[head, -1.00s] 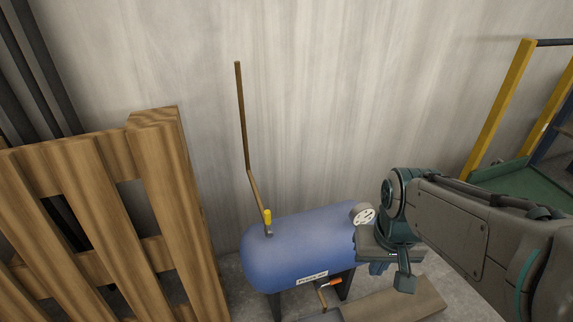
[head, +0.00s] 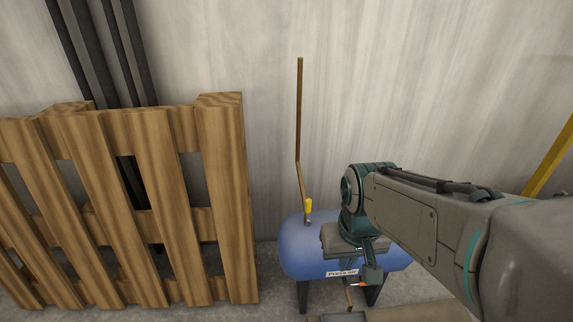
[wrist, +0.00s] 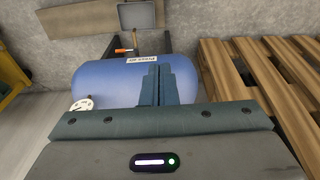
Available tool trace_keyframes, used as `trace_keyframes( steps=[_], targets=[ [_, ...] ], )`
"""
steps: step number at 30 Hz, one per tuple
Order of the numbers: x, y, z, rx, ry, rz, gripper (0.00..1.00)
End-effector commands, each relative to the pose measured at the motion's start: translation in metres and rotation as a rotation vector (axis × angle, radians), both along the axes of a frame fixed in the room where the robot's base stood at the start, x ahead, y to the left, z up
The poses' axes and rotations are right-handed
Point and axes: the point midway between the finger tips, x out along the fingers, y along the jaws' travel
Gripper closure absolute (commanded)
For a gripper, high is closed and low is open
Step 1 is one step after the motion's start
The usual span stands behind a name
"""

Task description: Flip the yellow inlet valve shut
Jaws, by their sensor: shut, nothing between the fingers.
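The yellow inlet valve handle (head: 308,206) stands upright on top of the blue tank (head: 300,255), at the foot of a thin brown pipe (head: 299,110). My gripper (head: 373,273) is in front of the tank's middle in the picture, to the right of the yellow handle and apart from it. In the wrist view my gripper's fingers (wrist: 161,88) are together and empty, with the blue tank (wrist: 100,82) beyond them. The yellow handle does not show in the wrist view.
A wooden pallet (head: 228,200) leans at the wall left of the tank. An orange-handled valve (wrist: 125,50) sits under the tank. A round gauge (wrist: 83,103) shows in the wrist view; my arm hides it in the head view. A yellow frame (head: 553,155) stands at far right.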

Motion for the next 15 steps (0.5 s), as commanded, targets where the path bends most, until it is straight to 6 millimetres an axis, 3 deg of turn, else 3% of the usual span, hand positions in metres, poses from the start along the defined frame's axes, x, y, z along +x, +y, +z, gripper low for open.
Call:
trace_keyframes(
  steps=[11, 15],
  targets=[
    [0.001, 0.0, 0.001, 0.001, 0.001, -0.001, 1.0],
    [0.011, 0.0, 0.011, 0.015, 0.012, -0.005, 1.0]
  ],
)
